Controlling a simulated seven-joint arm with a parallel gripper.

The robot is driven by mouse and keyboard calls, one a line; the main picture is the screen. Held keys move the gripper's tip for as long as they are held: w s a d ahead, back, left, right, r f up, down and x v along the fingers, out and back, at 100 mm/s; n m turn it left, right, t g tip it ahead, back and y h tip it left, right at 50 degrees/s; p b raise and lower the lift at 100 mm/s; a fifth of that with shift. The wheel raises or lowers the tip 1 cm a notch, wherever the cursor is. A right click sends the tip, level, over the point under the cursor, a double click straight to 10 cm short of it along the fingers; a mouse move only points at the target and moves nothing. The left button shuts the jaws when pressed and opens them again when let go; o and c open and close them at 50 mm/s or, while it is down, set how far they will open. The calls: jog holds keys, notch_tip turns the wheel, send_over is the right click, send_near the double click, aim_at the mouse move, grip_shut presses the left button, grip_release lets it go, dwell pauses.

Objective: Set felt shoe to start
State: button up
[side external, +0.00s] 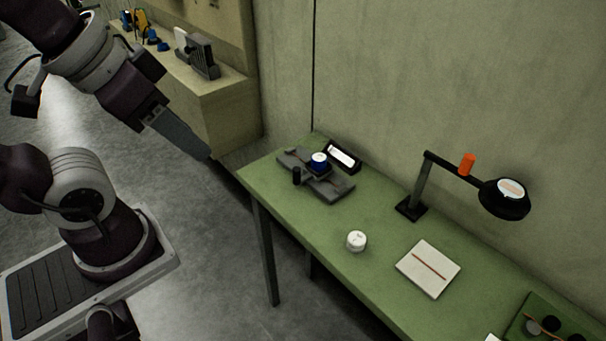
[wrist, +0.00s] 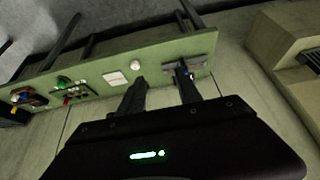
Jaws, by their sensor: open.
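A dark grey fixture (side external: 334,190) lies at the far left end of the green table. A blue block with a white round top (side external: 319,161) sits on it, beside a small black upright knob (side external: 296,175) and a black-framed bright panel (side external: 342,157). I cannot tell which part is the felt shoe. The fixture also shows in the wrist view (wrist: 204,68), partly behind a finger. My gripper (side external: 205,155) is open and empty, in the air to the left of the table and apart from the fixture; its two fingers (wrist: 162,78) are spread in the wrist view.
On the green table (side external: 310,229) are a white round container (side external: 356,240), a white pad with a red-brown stick (side external: 428,268) and a black lamp (side external: 504,199) with an orange piece (side external: 466,164). A wooden bench (side external: 225,110) stands behind. The wall runs along the table's back.

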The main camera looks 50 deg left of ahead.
dwell(0.5)
jog(key=n+g, duration=0.1)
jog(key=n, duration=0.1)
send_over(296, 169)
jog(key=s+d, duration=0.4)
jog(key=s, duration=0.4)
notch_tip(296, 169, down, 9)
jog(key=shift+n+y, duration=0.3)
jog(key=shift+y, duration=0.2)
jog(key=x, duration=0.6)
jog(key=a+x, duration=0.1)
jog(key=x, duration=0.6)
jog(key=a+x, duration=0.1)
jog(key=x, duration=0.5)
jog(key=shift+w+a+f, duration=0.1)
jog(key=shift+w+a, duration=0.1)
jog(key=shift+w, duration=0.2)
grip_shut()
